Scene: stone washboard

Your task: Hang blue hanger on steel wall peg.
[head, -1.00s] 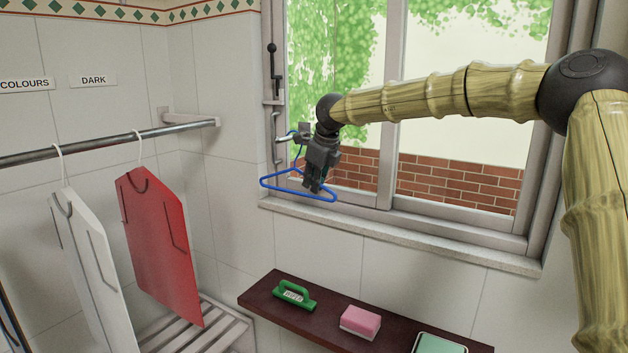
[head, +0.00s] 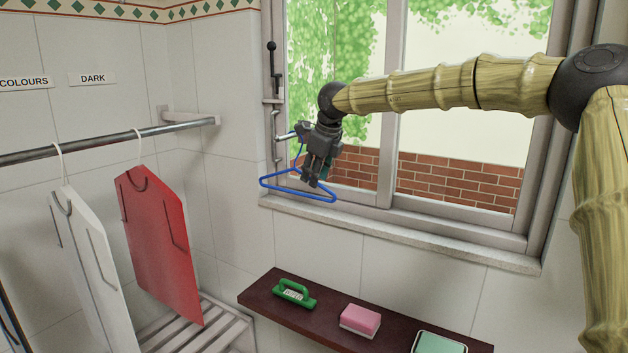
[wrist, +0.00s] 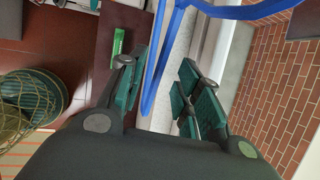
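The blue hanger (head: 298,192) hangs level in front of the window's left side. It also shows in the wrist view (wrist: 241,13). Its upper part rises to the steel wall peg (head: 286,137), and its hook appears to be at the peg's end; my gripper partly hides this. My gripper (head: 313,181) points down over the hanger. In the wrist view the fingers (wrist: 165,92) are apart, with blue hanger bars running through the gap between them. I see no finger pressed on the hanger.
A dark shelf (head: 258,293) below holds a green brush (head: 295,294), a pink sponge (head: 360,320) and a green item (head: 440,343). A rail (head: 90,143) at left carries a white garment (head: 92,270) and a red garment (head: 160,235). The window sill (head: 400,237) lies below the gripper.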

